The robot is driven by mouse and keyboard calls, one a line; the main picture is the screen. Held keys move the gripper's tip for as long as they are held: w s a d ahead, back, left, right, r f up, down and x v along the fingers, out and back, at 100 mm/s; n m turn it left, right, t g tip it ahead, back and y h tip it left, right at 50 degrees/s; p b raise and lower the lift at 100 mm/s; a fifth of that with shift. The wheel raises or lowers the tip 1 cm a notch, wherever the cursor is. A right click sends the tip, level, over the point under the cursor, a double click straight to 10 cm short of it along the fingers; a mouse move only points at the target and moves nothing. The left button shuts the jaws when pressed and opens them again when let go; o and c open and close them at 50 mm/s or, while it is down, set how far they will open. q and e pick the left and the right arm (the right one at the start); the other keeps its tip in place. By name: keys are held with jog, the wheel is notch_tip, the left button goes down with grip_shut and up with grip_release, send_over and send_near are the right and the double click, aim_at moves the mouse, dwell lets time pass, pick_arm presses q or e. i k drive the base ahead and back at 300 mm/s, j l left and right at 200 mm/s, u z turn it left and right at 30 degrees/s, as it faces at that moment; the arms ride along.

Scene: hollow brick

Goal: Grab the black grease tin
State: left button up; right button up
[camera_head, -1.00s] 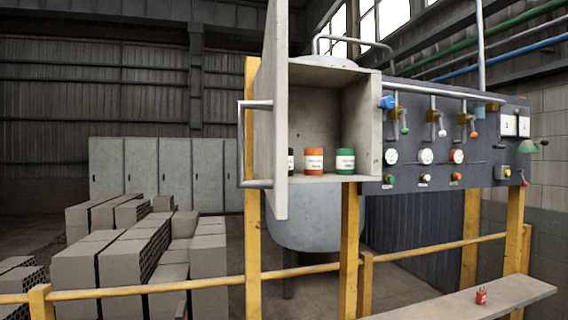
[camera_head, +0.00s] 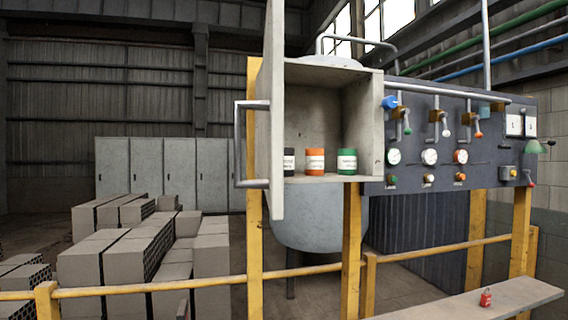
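The black grease tin (camera_head: 289,162) stands upright inside an open grey wall cabinet (camera_head: 328,178), at the left of its floor. It has a white label, and its left side is partly hidden by the open door (camera_head: 270,130). An orange tin (camera_head: 315,162) stands to its right, and a green tin (camera_head: 347,162) stands further right. Neither of my grippers shows in the head view.
The cabinet door stands open toward me, with a long handle (camera_head: 238,145) on its left side. A yellow railing (camera_head: 150,287) crosses in front. A grey control panel (camera_head: 465,140) with levers and gauges is at the right. A bench (camera_head: 455,305) holds a red padlock (camera_head: 486,297).

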aim_at(289, 164)
jog(key=l+u, duration=0.2)
jog(key=l, duration=0.35)
jog(key=i+l+u, duration=0.15)
jog(key=l, duration=0.4)
jog(key=k+l+u, duration=0.2)
jog(key=l, duration=0.3)
jog(key=l+u, duration=0.2)
jog(key=l, duration=0.4)
jog(key=l+u, duration=0.2)
jog(key=l, duration=0.35)
jog(key=k+l+u, duration=0.15)
jog(key=l, duration=0.35)
